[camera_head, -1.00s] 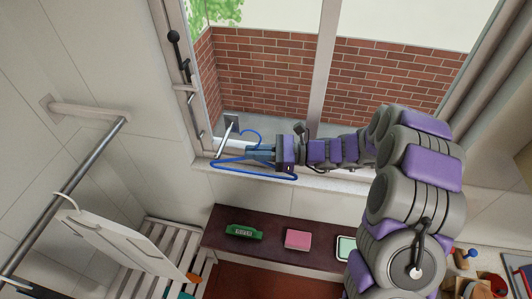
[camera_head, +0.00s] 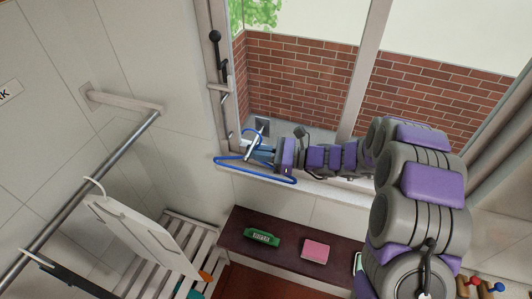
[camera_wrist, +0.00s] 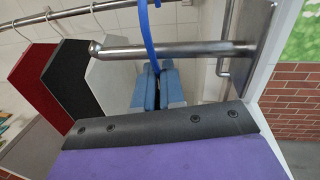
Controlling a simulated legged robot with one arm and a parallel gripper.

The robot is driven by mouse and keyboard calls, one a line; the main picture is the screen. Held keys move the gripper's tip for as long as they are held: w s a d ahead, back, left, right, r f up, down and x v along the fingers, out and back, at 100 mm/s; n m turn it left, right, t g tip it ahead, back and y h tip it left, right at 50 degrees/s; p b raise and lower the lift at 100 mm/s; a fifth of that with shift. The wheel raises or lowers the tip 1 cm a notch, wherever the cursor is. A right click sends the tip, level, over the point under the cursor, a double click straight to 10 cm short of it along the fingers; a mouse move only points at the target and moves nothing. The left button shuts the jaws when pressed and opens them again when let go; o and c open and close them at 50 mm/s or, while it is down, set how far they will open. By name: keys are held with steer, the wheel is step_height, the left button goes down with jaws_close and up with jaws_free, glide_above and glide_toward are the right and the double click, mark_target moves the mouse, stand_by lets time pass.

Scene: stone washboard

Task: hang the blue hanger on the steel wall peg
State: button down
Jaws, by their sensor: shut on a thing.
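The blue hanger (camera_head: 228,160) is held at its upper part by my gripper (camera_head: 262,152), in front of the window sill. Its bar hangs below the fingers and its hook rises above them. I cannot tell whether hook and peg touch.
A steel rail (camera_head: 75,198) at left carries a white panel (camera_head: 140,232); red (camera_wrist: 45,85) and black (camera_wrist: 75,80) panels hang in the wrist view. A dark shelf (camera_head: 285,245) below holds a green box (camera_head: 262,237) and a pink block (camera_head: 315,251). The window frame is close by.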

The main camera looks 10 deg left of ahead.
steer(key=shift+a+f, duration=0.35)
steer(key=shift+f, duration=0.55)
steer(key=shift+f+b, duration=0.35)
steer(key=shift+b, duration=0.05)
steer(key=shift+d+f+b, duration=0.3)
steer(key=shift+d+f, duration=0.25)
steer(key=shift+d, duration=0.3)
steer(key=shift+a+f, duration=0.1)
steer(key=shift+a, duration=0.35)
steer(key=c, duration=1.5)
jaws_free()
steer(key=shift+a, duration=0.25)
steer(key=o, duration=0.3)
steer(key=shift+d, duration=0.2)
steer(key=shift+o, duration=0.3)
steer(key=shift+d, duration=0.35)
